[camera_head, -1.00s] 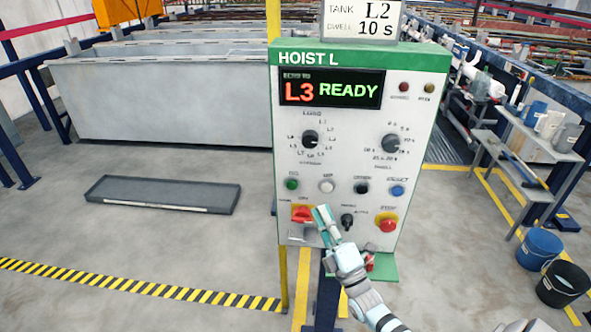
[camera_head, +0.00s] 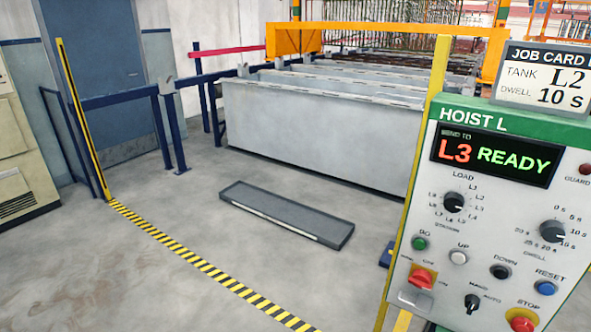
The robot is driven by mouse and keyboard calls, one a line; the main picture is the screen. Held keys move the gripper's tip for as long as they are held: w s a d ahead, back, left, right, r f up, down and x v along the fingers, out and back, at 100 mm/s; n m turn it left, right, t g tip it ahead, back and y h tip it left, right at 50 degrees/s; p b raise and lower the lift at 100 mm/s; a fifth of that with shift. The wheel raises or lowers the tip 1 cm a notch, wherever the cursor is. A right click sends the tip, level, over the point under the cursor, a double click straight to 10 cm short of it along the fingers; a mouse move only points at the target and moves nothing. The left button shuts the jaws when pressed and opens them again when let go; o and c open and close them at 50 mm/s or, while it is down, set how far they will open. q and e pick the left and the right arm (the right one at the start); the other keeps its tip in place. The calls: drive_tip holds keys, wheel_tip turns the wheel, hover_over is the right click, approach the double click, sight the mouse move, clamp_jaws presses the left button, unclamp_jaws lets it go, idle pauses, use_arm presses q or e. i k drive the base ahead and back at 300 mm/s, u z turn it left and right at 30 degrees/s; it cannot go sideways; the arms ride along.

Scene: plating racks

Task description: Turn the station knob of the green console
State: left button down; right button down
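The green-topped console (camera_head: 480,125), labelled HOIST L, stands at the right of the head view, its right side cut off by the frame. Its display (camera_head: 497,153) reads L3 READY. The station knob (camera_head: 453,202) is a black dial at the upper left of the panel, ringed by labels from LOAD through L1 and on. The dwell knob (camera_head: 552,231) is to its right. The job card (camera_head: 545,82) above the console reads tank L2, dwell 10 s. Neither of my grippers is in view.
Below the knobs are a green button (camera_head: 419,243), a red switch (camera_head: 422,278) and a red stop button (camera_head: 522,323). A flat grey tray (camera_head: 290,213) lies on the floor before the grey tanks (camera_head: 310,130). Yellow-black tape (camera_head: 205,265) crosses the open floor.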

sight(453, 202)
drive_tip(key=z, duration=1.35)
